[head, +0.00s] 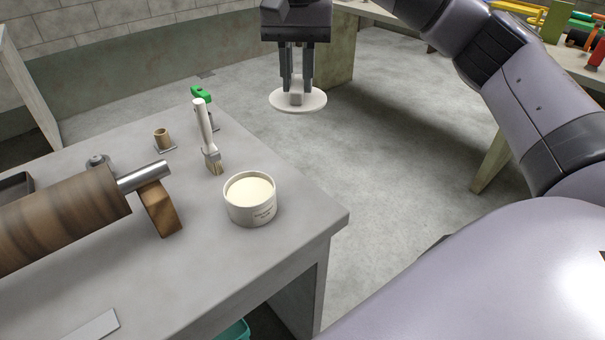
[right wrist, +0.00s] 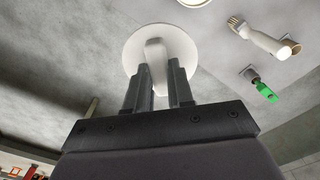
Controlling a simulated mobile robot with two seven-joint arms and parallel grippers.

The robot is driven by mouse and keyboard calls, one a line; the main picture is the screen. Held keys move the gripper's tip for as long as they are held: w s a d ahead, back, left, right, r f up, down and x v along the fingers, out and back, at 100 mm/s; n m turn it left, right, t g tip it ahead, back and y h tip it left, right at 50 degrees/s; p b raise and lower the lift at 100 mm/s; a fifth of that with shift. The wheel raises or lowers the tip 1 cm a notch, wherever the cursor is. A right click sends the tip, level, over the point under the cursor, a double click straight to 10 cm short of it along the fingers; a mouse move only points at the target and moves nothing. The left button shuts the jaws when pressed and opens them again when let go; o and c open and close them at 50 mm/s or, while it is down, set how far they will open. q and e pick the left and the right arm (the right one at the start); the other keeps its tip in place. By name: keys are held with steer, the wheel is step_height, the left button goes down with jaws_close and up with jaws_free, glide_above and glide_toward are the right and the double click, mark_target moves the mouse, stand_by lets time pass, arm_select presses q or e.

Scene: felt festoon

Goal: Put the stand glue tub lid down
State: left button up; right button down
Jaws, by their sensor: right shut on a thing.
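The glue tub lid (head: 282,101) is a flat white disc with a raised grip on top. My right gripper (head: 297,94) is shut on that grip and holds the lid level in the air, past the table's right edge and over the floor. The lid also shows in the right wrist view (right wrist: 180,55), between the fingertips. The open glue tub (head: 251,210), white and filled with cream-coloured glue, stands upright on the grey table (head: 200,270) near its right corner. The left gripper is not in view.
A large brown roller (head: 60,215) with a wooden block (head: 160,208) lies left. The table is clear in front of the tub.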

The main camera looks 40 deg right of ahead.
step_height(320, 180, down, 13)
steer(key=shift+f+b, duration=0.2)
steer(key=shift+b, duration=0.4)
steer(key=shift+f, duration=2.4)
steer(key=shift+f, duration=0.2)
steer(key=c, duration=1)
jaws_free()
steer(key=shift+r, duration=0.1)
steer(key=shift+r, duration=0.1)
